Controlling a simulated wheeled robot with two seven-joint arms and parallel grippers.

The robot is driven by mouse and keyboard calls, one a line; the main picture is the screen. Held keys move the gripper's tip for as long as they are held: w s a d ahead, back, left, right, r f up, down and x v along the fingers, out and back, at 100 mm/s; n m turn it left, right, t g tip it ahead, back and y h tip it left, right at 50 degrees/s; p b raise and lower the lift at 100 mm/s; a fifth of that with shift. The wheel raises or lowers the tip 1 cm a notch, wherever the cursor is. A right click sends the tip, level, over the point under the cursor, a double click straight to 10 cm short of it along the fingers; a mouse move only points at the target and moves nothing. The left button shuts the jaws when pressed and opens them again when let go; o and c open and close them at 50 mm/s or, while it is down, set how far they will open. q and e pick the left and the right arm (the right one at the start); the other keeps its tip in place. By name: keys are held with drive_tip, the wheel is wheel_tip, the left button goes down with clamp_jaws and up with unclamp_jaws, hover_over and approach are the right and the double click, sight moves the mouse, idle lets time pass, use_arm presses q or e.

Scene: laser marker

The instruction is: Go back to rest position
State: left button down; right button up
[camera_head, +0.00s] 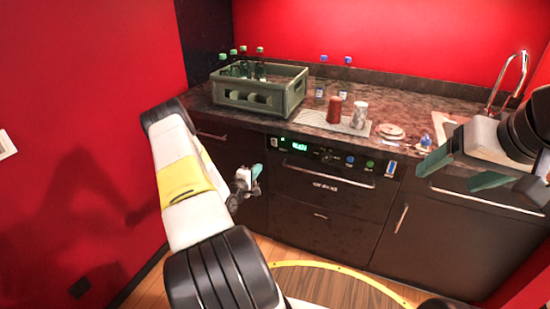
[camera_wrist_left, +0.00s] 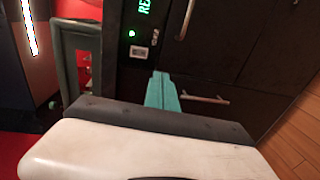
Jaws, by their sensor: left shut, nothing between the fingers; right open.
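My left arm comes in from the left, with its white and yellow link in front of the left cabinets. My left gripper (camera_head: 254,172) is small and partly hidden in the head view, in front of the dark cabinet fronts left of the lit panel. In the left wrist view its teal fingers (camera_wrist_left: 162,92) are together, with nothing between them. My right gripper (camera_head: 455,170) is at the right, in front of the counter's right part. Its teal fingers are apart and empty.
A grey-green crate (camera_head: 262,92) with bottles stands on the counter's left. A red cup (camera_head: 334,110) and a pale cup (camera_head: 359,115) stand on a light mat. A machine with a lit panel (camera_head: 300,147) sits below. A sink tap (camera_head: 510,80) is at the right.

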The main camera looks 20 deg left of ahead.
use_arm(q)
drive_tip(key=w+d+r+m+g+y, duration=0.1)
drive_tip(key=d+r+m+g, duration=0.25)
drive_tip(key=r, duration=0.75)
drive_tip(key=d+r+m+g, duration=0.25)
drive_tip(key=r+m, duration=0.25)
drive_tip(key=r, duration=0.7)
drive_tip(key=s+d+r+m+g, duration=0.1)
drive_tip(key=s+d+r+m, duration=0.2)
drive_tip(key=s+d+r, duration=0.35)
drive_tip(key=s+d+r+m+g, duration=0.15)
drive_tip(key=s+d+r, duration=0.25)
drive_tip(key=s+r, duration=0.6)
drive_tip(key=s+d+m+g+h, duration=0.1)
drive_tip(key=s+d+m, duration=0.1)
drive_tip(key=s, duration=0.8)
drive_tip(key=s+d+m+g+h, duration=0.1)
drive_tip(key=s+d+m, duration=0.1)
drive_tip(key=s+d, duration=0.3)
drive_tip(key=s+f, duration=0.1)
drive_tip(key=s, duration=0.3)
drive_tip(key=shift+s+m, duration=0.35)
drive_tip(key=shift+m, duration=0.05)
